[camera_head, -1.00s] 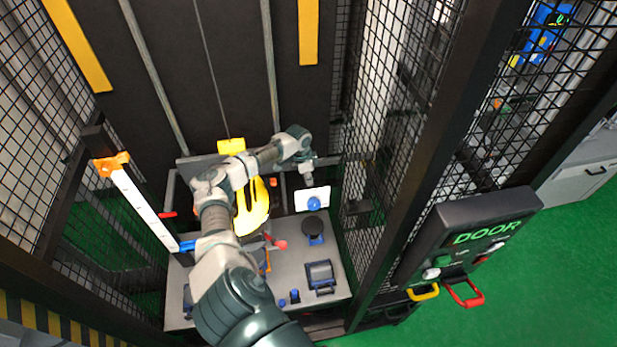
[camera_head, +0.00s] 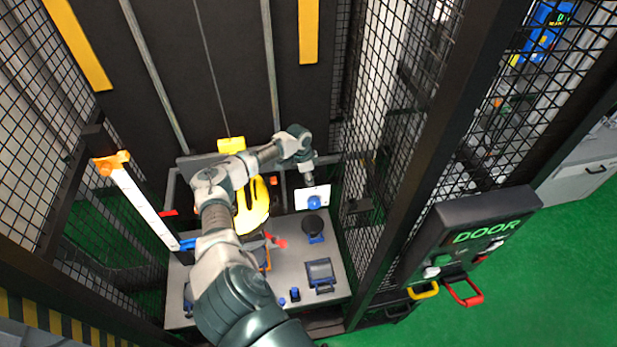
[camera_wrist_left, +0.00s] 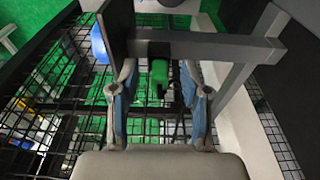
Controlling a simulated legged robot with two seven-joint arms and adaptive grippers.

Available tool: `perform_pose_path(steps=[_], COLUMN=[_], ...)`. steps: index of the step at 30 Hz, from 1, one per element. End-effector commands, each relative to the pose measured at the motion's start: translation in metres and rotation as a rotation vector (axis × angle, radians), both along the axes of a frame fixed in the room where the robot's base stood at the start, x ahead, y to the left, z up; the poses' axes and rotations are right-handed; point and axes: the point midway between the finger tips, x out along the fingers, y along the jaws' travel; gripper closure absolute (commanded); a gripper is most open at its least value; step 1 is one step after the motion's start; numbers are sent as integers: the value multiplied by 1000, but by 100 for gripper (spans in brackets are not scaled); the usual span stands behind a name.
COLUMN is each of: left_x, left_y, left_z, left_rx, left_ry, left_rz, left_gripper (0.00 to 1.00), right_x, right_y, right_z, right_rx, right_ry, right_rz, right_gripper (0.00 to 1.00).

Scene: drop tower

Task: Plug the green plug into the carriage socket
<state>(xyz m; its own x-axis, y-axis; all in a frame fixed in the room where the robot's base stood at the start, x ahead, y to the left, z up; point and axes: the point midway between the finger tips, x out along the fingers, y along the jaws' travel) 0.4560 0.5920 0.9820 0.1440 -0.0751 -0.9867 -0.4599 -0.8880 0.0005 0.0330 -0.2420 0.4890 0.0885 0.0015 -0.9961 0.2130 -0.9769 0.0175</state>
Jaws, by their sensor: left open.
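The green plug (camera_wrist_left: 159,77) shows in the left wrist view, between the fingertips of my left gripper (camera_wrist_left: 158,88). The fingers are spread, with gaps on both sides of the plug. In the head view my left gripper (camera_head: 308,177) is at the back right of the grey carriage deck (camera_head: 281,262), just above a white plate with a blue knob (camera_head: 314,202). The plug cannot be made out in the head view. I cannot tell which part is the carriage socket. My right gripper is not in view.
A grey frame bar (camera_wrist_left: 205,45) crosses close in front of my left gripper in the wrist view. Black mesh (camera_head: 375,150) stands to the right. The deck carries a yellow part (camera_head: 252,210), a black disc (camera_head: 312,224) and a blue-edged box (camera_head: 320,273).

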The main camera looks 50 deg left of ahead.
Motion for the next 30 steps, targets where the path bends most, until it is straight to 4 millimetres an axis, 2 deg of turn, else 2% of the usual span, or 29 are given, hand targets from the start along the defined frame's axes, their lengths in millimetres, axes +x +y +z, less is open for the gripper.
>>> perform_pose_path(steps=[5, 12, 18, 24, 30], left_x=[-2, -9, -13, -16, -16], left_y=[2, 7, 9, 10, 10], left_z=[15, 67, 102, 116, 116], left_rx=[2, 2, 0, -1, -1], left_ry=[-1, -2, -1, 0, 0], left_rz=[0, 0, 0, 0, 0], left_gripper=[53, 53, 53, 53, 53], right_x=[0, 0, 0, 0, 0], right_y=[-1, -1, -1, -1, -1], right_z=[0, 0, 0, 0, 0], right_rx=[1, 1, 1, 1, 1], right_ry=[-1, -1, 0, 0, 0], right_rz=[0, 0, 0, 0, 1], right_gripper=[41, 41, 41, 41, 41])
